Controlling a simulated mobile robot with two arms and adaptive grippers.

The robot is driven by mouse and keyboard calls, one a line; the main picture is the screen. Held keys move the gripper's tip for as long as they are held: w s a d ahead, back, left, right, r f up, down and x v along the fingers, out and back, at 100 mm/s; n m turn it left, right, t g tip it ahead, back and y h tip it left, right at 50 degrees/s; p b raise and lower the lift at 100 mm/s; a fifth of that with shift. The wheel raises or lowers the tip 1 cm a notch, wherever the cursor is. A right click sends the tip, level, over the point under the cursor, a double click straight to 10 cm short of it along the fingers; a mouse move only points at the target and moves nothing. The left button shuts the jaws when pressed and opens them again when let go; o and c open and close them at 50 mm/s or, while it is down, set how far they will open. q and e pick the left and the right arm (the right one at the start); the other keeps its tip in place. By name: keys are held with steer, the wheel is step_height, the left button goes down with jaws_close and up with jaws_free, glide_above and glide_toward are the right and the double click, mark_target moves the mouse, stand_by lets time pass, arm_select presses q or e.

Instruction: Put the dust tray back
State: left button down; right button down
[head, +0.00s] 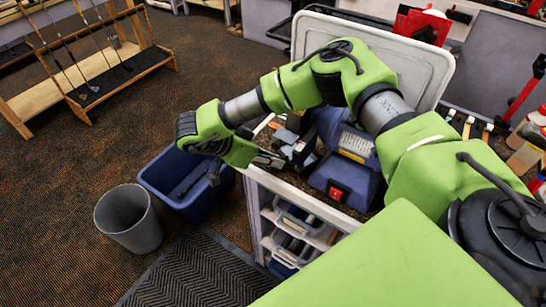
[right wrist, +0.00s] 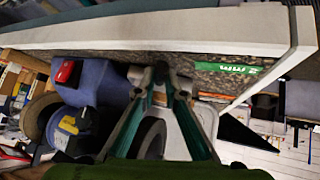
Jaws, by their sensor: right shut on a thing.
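My right gripper (head: 250,154) reaches in from the right over the left edge of the workbench. In the right wrist view its two teal-edged fingers (right wrist: 162,78) come close together at their tips. They are shut on a small grey thing, which seems to be the dust tray (head: 270,159); its outline is mostly hidden by the fingers and hard to make out. The blue bench grinder (head: 345,165) with a red switch stands on the bench just right of the gripper. It also shows in the right wrist view (right wrist: 100,80). My left gripper is not in view.
A blue bin (head: 160,182) with a dark thing inside stands on the floor below the gripper. A grey waste bin (head: 129,222) is beside it. Drawers (head: 303,220) are under the bench top. A club rack (head: 115,75) stands at the far left, with clear carpet between.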

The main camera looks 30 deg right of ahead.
steer(key=shift+f, duration=0.15)
steer(key=c, duration=2.1)
jaws_free()
